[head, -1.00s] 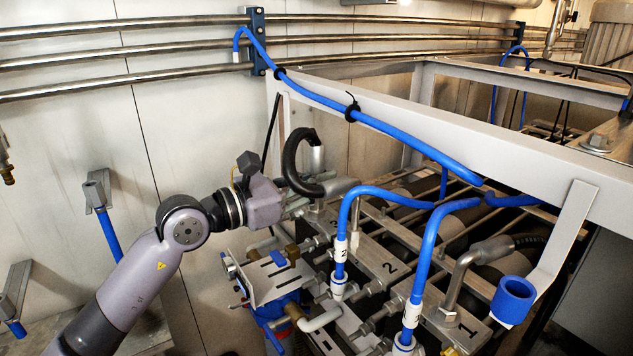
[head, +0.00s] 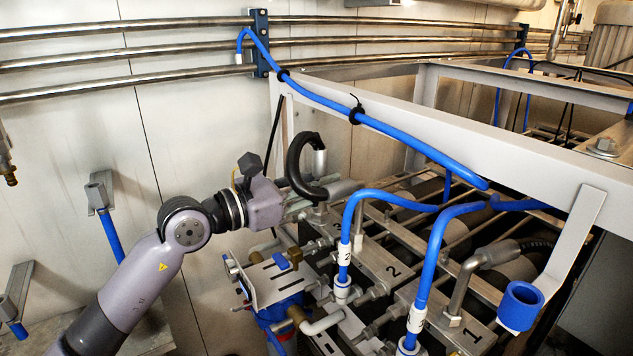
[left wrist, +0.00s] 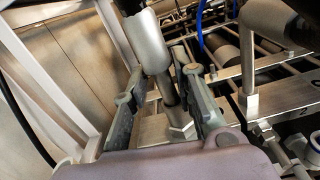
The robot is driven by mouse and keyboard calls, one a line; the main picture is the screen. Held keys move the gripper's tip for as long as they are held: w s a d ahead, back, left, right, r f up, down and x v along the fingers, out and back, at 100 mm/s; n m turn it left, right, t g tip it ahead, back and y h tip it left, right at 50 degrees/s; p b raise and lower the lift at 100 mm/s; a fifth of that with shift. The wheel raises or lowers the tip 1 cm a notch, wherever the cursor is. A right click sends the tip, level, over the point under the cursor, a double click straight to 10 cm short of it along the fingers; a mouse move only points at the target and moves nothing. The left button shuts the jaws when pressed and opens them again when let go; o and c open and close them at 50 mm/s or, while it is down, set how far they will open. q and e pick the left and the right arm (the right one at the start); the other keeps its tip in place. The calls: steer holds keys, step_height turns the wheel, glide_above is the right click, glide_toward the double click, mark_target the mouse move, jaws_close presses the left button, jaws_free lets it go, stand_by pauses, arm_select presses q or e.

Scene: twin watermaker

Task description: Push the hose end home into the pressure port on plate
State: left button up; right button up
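A short black hose (head: 293,165) loops over above plate 3 (head: 338,228), and its silver hose end (head: 319,162) points down. In the left wrist view the silver hose end (left wrist: 148,45) leads to a thin stem (left wrist: 170,92), which runs down to a hex nut (left wrist: 181,132) on a metal plate. The stem seems to meet the nut; how deep it sits cannot be seen. My left gripper (head: 300,207) is beside it; in the left wrist view its two fingers (left wrist: 160,62) stand apart on either side of the stem, with gaps. My right gripper is not in view.
Blue hoses (head: 430,260) rise from fittings in front of plate 2 (head: 394,270) and plate 1 (head: 480,335). A grey frame beam (head: 400,128) runs above and behind. A bracket with a blue filter housing (head: 280,310) lies below my left gripper. The wall side is open.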

arm_select(q)
steer(key=shift+s+d+f, duration=0.15)
steer(key=shift+s+f, duration=0.05)
steer(key=shift+f, duration=0.45)
steer(key=r+v, duration=0.1)
steer(key=v, duration=1.1)
steer(key=shift+w, duration=0.2)
steer(key=shift+r, duration=0.1)
